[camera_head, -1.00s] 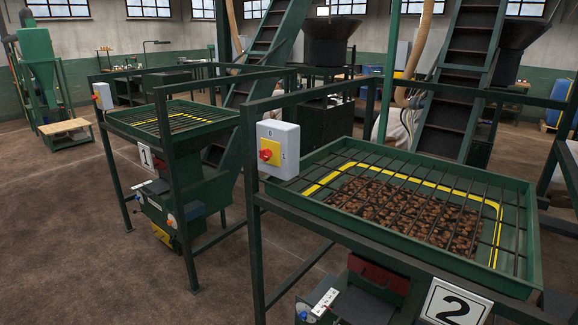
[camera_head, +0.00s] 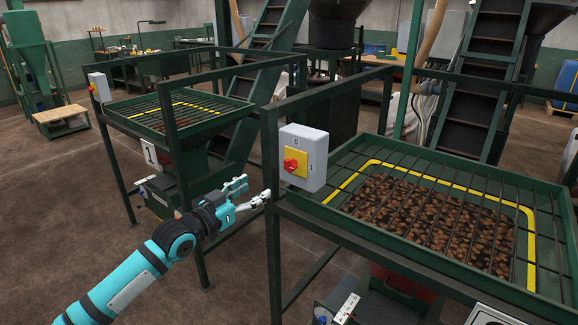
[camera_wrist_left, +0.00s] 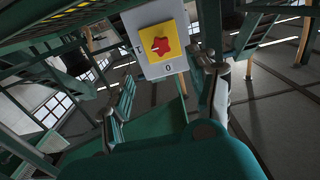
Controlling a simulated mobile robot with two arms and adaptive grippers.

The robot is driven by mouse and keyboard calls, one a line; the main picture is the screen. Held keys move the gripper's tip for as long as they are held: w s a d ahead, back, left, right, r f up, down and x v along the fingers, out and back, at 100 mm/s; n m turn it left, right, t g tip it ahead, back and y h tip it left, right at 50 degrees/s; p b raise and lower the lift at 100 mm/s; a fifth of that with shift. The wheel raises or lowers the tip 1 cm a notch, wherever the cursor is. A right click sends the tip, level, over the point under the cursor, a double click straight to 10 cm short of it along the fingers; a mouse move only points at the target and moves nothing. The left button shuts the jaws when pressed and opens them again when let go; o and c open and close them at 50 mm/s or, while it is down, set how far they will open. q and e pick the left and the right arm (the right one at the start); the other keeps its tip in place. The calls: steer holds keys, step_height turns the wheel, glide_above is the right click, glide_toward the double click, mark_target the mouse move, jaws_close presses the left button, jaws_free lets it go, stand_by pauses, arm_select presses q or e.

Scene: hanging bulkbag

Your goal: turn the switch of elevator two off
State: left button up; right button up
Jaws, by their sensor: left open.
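The switch box of elevator two (camera_head: 303,157) is a light grey box on the green frame's post, marked 0 at the top and 1 at the right. Its red knob (camera_head: 291,165) sits on a yellow plate. In the left wrist view the red knob (camera_wrist_left: 161,46) shows ahead, beyond the fingers, with the picture rotated. My left gripper (camera_head: 255,192) is open and empty, below and to the left of the switch box, apart from it. Its fingers (camera_wrist_left: 165,98) also show in the left wrist view. My right gripper is not in view.
The elevator two hopper (camera_head: 555,215) holds brown material under a black grate, right of the switch. Its green frame post (camera_head: 272,240) stands close to my left gripper. Elevator one's switch box (camera_head: 100,88) and its number 1 sign (camera_head: 149,153) are farther left.

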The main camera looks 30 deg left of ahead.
mark_target(288, 168)
arm_select(q)
steer(key=w, duration=0.4)
steer(key=w+p, duration=0.1)
steer(key=w, duration=0.4)
steer(key=w+d+p, duration=0.1)
steer(key=w, duration=0.3)
steer(key=shift+w, duration=1)
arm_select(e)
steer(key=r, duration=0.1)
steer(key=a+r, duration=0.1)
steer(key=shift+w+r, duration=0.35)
arm_select(q)
steer(key=shift+c, duration=0.3)
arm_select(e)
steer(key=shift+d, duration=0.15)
arm_select(q)
steer(key=c, duration=1.1)
